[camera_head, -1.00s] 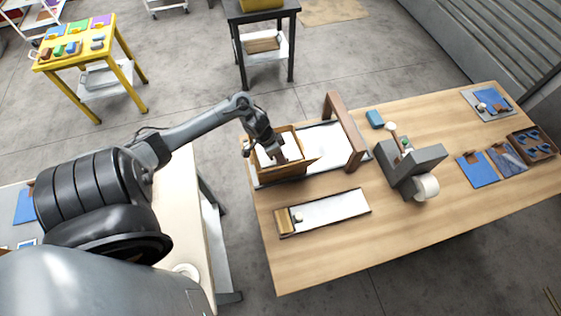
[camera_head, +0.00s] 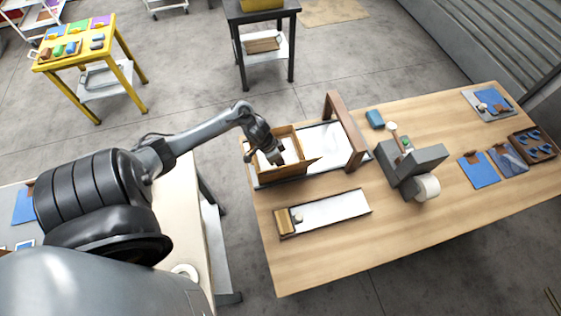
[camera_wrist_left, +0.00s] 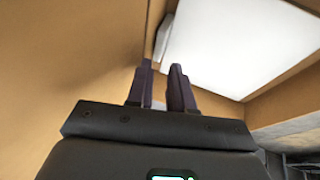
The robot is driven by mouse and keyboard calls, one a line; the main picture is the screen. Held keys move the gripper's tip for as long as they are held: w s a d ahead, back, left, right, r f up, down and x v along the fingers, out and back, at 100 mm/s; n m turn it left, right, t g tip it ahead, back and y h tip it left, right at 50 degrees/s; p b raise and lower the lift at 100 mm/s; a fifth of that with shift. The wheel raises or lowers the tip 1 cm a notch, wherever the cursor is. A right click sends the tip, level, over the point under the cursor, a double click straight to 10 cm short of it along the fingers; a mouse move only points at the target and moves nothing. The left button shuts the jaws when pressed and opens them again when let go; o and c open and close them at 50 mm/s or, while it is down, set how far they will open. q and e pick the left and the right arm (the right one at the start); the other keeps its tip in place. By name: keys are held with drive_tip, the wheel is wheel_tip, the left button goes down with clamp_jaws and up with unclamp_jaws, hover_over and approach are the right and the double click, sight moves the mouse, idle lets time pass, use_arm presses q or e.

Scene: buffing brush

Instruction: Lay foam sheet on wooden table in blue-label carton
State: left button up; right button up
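An open brown cardboard carton (camera_head: 290,168) stands at the left end of the wooden table (camera_head: 345,250), with a flap out toward the front right. No blue label shows on it. A white foam sheet (camera_head: 264,161) lies inside the carton; in the left wrist view the white sheet (camera_wrist_left: 240,45) is flat against the carton's inside. My left gripper (camera_head: 277,160) reaches down into the carton. In the left wrist view its two dark fingers (camera_wrist_left: 160,82) stand apart with nothing seen between them, beside the sheet and close to a cardboard wall (camera_wrist_left: 70,60). My right gripper is not in view.
The carton is on a white conveyor-like bed (camera_head: 326,137) with a brown arch (camera_head: 345,130) at its right. A shallow white tray (camera_head: 335,208) lies in front. The table's front is clear.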

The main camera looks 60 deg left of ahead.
use_arm(q)
drive_tip(key=shift+s+r, duration=0.1)
drive_tip(key=shift+r, duration=0.35)
drive_tip(key=p+v, duration=0.1)
drive_tip(key=v, duration=1)
drive_tip(key=shift+r+p, duration=0.25)
drive_tip(key=shift+p, duration=0.15)
drive_tip(key=shift+s+a, duration=0.1)
drive_tip(key=shift+a, duration=0.1)
